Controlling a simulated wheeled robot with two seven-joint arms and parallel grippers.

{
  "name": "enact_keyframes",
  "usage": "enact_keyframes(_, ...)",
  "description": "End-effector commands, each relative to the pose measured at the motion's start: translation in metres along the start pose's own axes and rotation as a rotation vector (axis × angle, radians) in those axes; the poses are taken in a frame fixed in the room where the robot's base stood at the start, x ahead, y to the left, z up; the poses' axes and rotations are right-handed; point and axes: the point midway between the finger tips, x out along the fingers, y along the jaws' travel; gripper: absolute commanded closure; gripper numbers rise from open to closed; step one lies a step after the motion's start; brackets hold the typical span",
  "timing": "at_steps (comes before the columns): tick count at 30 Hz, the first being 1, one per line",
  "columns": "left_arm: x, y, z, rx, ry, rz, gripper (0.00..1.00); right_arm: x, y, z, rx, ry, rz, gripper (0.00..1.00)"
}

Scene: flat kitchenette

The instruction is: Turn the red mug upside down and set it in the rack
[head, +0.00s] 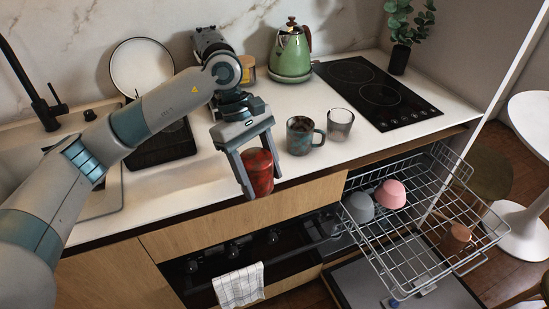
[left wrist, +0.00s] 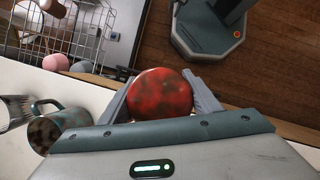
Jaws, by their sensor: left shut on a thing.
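The red mug (head: 260,174), mottled red and dark, is between the fingers of my left gripper (head: 262,184), at the front edge of the white counter. My left gripper is shut on it. In the left wrist view the red mug (left wrist: 162,92) shows a round closed face toward the camera, with no opening or handle visible. I cannot tell whether it touches the counter. The wire rack (head: 408,262) is pulled out at the lower right, below counter height. It holds a grey bowl (head: 359,207), a pink bowl (head: 391,194) and a brown mug (head: 455,238). My right gripper is not in view.
A teal and brown mug (head: 300,137) and a clear glass (head: 340,124) stand right of my left gripper. A green kettle (head: 290,55) and a black cooktop (head: 372,90) are behind. The front middle of the rack looks bare.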

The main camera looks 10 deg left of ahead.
Motion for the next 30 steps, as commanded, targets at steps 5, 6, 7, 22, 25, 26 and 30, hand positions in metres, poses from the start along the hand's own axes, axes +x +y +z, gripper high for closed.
enact_keyframes(5, 0.011, -0.030, -0.012, 0.295, 0.004, -0.125, 0.78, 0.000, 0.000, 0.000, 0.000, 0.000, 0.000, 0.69)
enact_keyframes(6, 0.013, -0.038, -0.015, 0.365, 0.004, -0.154, 0.78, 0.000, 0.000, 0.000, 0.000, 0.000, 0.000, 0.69)
enact_keyframes(7, 0.015, -0.044, -0.017, 0.417, 0.005, -0.175, 0.78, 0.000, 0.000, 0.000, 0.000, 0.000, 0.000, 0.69)
enact_keyframes(22, 0.029, -0.106, -0.036, 0.928, 0.003, -0.383, 0.78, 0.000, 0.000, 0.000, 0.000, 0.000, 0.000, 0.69)
enact_keyframes(25, 0.029, -0.107, -0.036, 0.935, 0.003, -0.385, 0.78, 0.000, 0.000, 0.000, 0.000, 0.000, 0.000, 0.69)
enact_keyframes(26, 0.029, -0.107, -0.036, 0.934, 0.003, -0.385, 0.78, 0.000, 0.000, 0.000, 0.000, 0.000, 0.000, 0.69)
enact_keyframes(30, 0.029, -0.106, -0.036, 0.933, 0.003, -0.384, 0.78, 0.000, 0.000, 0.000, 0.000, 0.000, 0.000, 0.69)
